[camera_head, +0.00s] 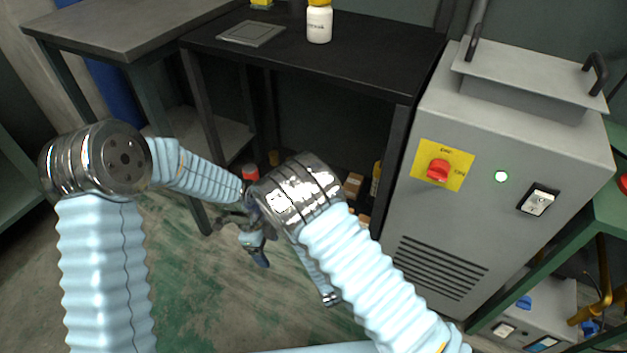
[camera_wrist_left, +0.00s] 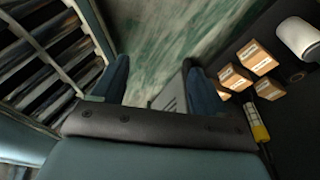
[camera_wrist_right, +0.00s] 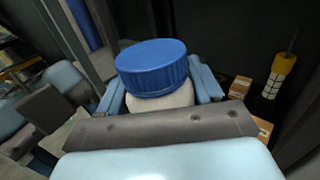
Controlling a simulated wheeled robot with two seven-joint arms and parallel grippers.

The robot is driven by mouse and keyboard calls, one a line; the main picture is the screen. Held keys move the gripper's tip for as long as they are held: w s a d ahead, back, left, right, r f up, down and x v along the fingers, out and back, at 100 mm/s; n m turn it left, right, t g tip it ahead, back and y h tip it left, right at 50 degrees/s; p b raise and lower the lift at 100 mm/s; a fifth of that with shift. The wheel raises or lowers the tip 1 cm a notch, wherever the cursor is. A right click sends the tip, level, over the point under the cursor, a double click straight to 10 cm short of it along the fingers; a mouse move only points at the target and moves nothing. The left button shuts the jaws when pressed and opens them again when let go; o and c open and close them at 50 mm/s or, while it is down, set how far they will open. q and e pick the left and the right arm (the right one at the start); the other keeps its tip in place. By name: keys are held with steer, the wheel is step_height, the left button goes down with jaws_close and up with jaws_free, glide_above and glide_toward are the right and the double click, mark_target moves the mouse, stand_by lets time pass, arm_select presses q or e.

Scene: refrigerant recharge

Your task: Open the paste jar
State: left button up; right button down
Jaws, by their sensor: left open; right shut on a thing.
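The paste jar (camera_wrist_right: 158,98) shows in the right wrist view, with a whitish body and a ribbed blue lid (camera_wrist_right: 152,68) seated on top. My right gripper (camera_wrist_right: 160,88) is shut on its body, one blue finger on each side; the lid stands clear above the fingers. My left gripper (camera_wrist_left: 155,82) is open, with nothing between its fingers and the green floor beyond. In the head view my left gripper (camera_head: 258,256) points down below the wrist, near the middle. My right gripper and the jar are hidden there.
A black table (camera_head: 370,65) carries a white bottle (camera_head: 319,24) and a flat square plate (camera_head: 251,33). A grey machine (camera_head: 450,225) with a red switch (camera_head: 438,170) stands at the right. Small cardboard boxes (camera_wrist_left: 254,57) and a yellow bottle (camera_wrist_right: 277,75) sit low down. A grey table (camera_head: 125,25) stands left.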

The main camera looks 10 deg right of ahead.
arm_select(q)
steer(key=w+d+r+m+y, duration=0.1)
steer(key=w+r+m, duration=0.2)
steer(key=r+m, duration=0.3)
steer(key=w+d+r+m+y, duration=0.1)
steer(key=w+r+m, duration=0.2)
steer(key=r+m, duration=0.25)
steer(key=s+d+r+m, duration=0.1)
steer(key=d+r, duration=0.2)
steer(key=s+d+r+m, duration=0.1)
steer(key=d+r+m, duration=0.1)
steer(key=d+r, duration=0.1)
steer(key=s+d+r+m, duration=0.1)
steer(key=d+r+m, duration=0.1)
steer(key=d+r, duration=0.1)
steer(key=shift+s+d+t, duration=0.1)
steer(key=shift+d+t, duration=0.3)
steer(key=shift+d, duration=0.15)
steer(key=shift+s+d+f, duration=0.1)
steer(key=shift+s+d, duration=0.05)
step_height(320, 180, down, 8)
steer(key=shift+r, duration=0.2)
